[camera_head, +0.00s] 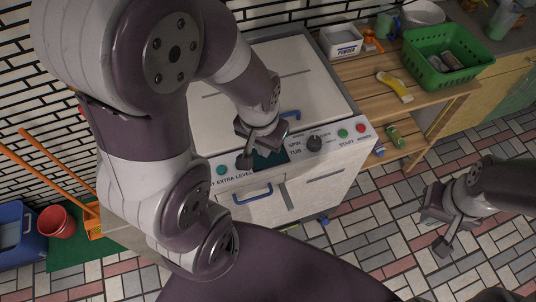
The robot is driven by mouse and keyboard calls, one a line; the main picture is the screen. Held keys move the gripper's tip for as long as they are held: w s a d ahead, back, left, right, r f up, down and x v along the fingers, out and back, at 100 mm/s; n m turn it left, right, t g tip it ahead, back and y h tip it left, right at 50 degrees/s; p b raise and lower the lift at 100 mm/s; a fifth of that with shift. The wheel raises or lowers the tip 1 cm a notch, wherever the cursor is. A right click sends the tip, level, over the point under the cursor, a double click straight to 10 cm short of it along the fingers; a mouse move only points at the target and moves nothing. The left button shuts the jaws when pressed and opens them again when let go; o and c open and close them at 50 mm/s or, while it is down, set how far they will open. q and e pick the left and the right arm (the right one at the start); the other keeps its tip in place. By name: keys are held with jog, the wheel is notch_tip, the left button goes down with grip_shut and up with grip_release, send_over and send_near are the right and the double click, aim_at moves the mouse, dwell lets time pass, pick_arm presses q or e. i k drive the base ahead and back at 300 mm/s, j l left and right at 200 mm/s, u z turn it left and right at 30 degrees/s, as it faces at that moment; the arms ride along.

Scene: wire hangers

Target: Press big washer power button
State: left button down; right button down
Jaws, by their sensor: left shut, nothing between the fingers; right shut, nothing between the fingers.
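The big white washer (300,72) stands in the middle of the head view, with its control panel facing me. A red button (361,128) is at the panel's right end, and its small label seems to read POWER. A green button (342,133) marked START is just left of it. A dark knob (314,143) and a teal button (221,170) are further left. My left gripper (245,160) is shut and empty over the panel's left-middle part, hiding some of it, well left of the red button. My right gripper (442,245) is shut and empty over the floor at right.
A wooden bench (372,77) right of the washer holds a green basket (442,55), a white powder box (341,40) and a yellow-white bottle (395,87). A red bucket (57,222) and a blue bin (14,237) stand at left. The tiled floor around my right gripper looks clear.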

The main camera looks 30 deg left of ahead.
aim_at(361, 128)
jog(key=i+l+u, duration=0.15)
jog(key=u, duration=0.3)
jog(key=i+l+u, duration=0.1)
jog(key=u, duration=0.35)
jog(key=l+u, duration=0.25)
jog(key=u, duration=0.2)
